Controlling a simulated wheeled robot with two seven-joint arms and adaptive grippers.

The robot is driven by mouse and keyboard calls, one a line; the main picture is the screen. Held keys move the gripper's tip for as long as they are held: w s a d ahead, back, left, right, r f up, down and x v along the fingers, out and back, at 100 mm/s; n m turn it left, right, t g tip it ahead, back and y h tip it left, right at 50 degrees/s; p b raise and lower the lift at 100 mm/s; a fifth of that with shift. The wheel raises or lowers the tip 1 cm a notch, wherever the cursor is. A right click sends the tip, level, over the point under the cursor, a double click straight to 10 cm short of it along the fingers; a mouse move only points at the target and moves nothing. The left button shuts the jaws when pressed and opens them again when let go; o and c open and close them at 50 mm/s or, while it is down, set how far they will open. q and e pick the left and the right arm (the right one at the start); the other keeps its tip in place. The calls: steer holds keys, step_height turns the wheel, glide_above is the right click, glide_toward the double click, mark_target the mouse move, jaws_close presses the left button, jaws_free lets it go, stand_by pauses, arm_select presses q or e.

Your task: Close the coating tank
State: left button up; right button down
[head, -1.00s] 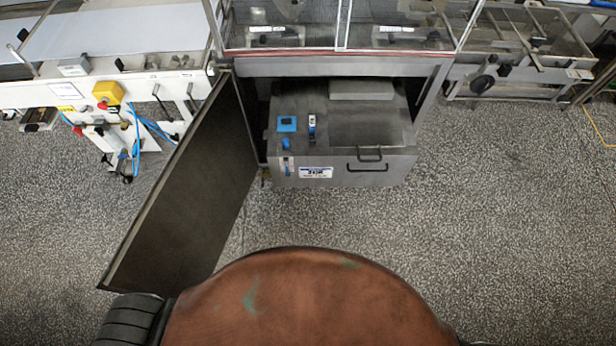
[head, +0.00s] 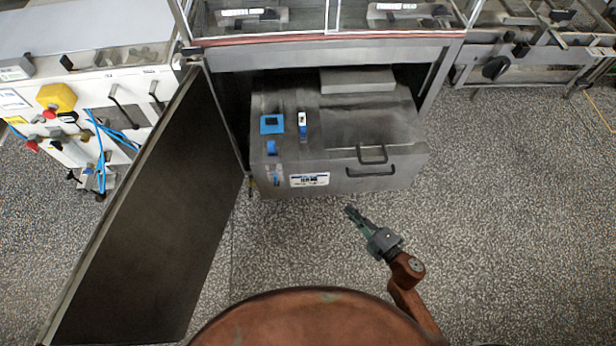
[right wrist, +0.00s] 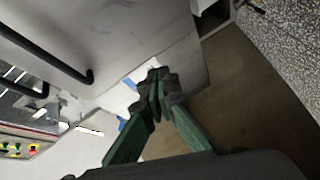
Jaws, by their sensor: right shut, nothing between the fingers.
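The coating tank (head: 340,165) is a grey metal box in the open bay under the machine, pulled partly out past the frame. It has black handles (head: 371,172) on its front and top and a label at the front left. A dark door panel (head: 150,215) stands swung open at the left of the bay. My right gripper (head: 350,212) is shut and empty, in front of and below the tank's front face, apart from it in the head view. In the right wrist view its green fingers (right wrist: 157,82) meet in front of a pale grey metal surface. My left gripper is out of view.
A white machine with a yellow box (head: 56,97) and blue hoses stands at the left. A conveyor frame (head: 520,55) with a black knob is at the right. The speckled floor right of my right arm is clear.

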steer(key=s+a+r+n+g+y+b, duration=0.1)
steer(key=s+a+r+n+y+b, duration=0.1)
steer(key=a+r+n+y, duration=0.4)
steer(key=h+b, duration=0.1)
steer(key=h, duration=0.1)
glide_toward(297, 173)
steer(key=a, duration=0.4)
steer(key=w+b, duration=0.1)
steer(key=w, duration=0.2)
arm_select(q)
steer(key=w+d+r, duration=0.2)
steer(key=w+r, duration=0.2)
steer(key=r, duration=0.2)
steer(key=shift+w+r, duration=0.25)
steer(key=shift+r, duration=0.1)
arm_select(e)
steer(key=shift+w+r, duration=0.1)
steer(key=shift+w, duration=0.45)
